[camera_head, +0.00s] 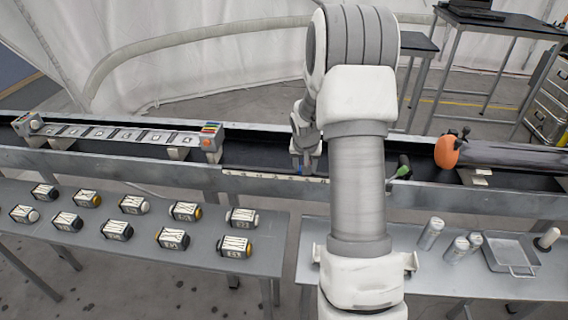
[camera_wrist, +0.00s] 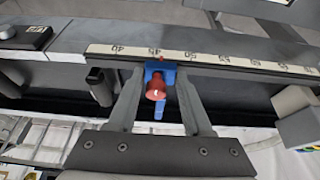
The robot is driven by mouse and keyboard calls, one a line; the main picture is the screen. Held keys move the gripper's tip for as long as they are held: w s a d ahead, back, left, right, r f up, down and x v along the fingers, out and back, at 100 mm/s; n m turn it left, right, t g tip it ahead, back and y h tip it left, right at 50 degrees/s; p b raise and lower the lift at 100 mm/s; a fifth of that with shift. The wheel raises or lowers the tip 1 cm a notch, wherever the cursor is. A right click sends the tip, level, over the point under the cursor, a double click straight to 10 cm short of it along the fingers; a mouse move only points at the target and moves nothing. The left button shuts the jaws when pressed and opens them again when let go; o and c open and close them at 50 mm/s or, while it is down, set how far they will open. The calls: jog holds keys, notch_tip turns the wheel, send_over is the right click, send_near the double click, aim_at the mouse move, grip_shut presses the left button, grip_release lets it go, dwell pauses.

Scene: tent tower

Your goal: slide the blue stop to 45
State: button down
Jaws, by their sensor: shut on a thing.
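The blue stop (camera_wrist: 168,66) has a red knob (camera_wrist: 156,88) and sits at the edge of a pale scale strip (camera_wrist: 250,64). In the wrist view the strip's numbers appear upside down. A small red mark on the stop lies close to the label that looks like 45; exact alignment is hard to tell. My gripper (camera_wrist: 160,76) is shut on the stop, one finger on each side. In the head view my gripper (camera_head: 305,166) reaches down to the rail at the strip (camera_head: 255,177), and my arm hides part of the strip and most of the stop.
A long dark trough (camera_head: 250,155) runs across behind the rail. A green-tipped handle (camera_head: 402,171) and an orange round end (camera_head: 447,151) stand right of my arm. Several labelled blocks (camera_head: 131,204) lie on the front left table. Cans (camera_head: 431,233) and a metal tray (camera_head: 510,252) are front right.

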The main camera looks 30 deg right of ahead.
jog(key=shift+s+d, duration=0.3)
jog(key=shift+d, duration=0.15)
jog(key=shift+c, duration=1.6)
grip_release()
jog(key=shift+r, duration=0.1)
jog(key=p+v, duration=0.1)
jog(key=v, duration=1.6)
jog(key=shift+a, duration=0.15)
jog(key=shift+s+r, duration=0.1)
jog(key=shift+s, duration=0.05)
